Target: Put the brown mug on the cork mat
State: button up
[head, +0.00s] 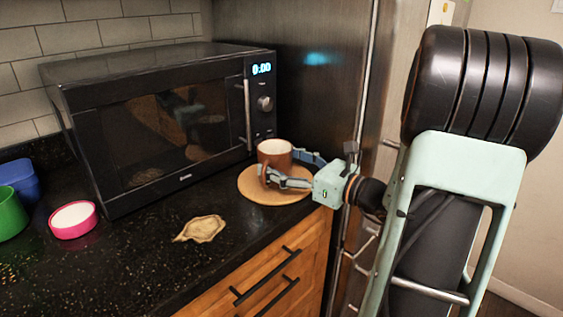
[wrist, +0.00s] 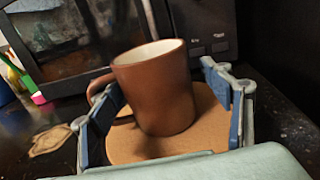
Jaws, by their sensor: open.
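The brown mug (head: 275,153) stands upright on the round cork mat (head: 252,187) in front of the microwave's right end. In the wrist view the mug (wrist: 157,88) has a pale inside, and its handle points left. The cork mat (wrist: 205,115) shows around its base. My gripper (head: 288,170) is open, with one finger on each side of the mug. In the wrist view, gaps show between the mug's body and the fingers of my gripper (wrist: 160,115). The left finger is close to the handle; I cannot tell whether they touch.
A black microwave (head: 170,120) stands behind the mug, and a steel fridge (head: 300,80) is at the right. A beige leaf-shaped dish (head: 202,229), a pink bowl (head: 74,222), a green cup (head: 10,213) and a blue container (head: 20,180) are to the left. The counter's front is clear.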

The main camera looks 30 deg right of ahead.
jog(key=shift+r, duration=0.15)
jog(key=shift+s+d, duration=0.15)
jog(key=shift+s, duration=0.1)
jog(key=p+v, duration=0.2)
jog(key=v, duration=0.9)
jog(key=shift+s, duration=0.25)
jog(key=shift+d, duration=0.1)
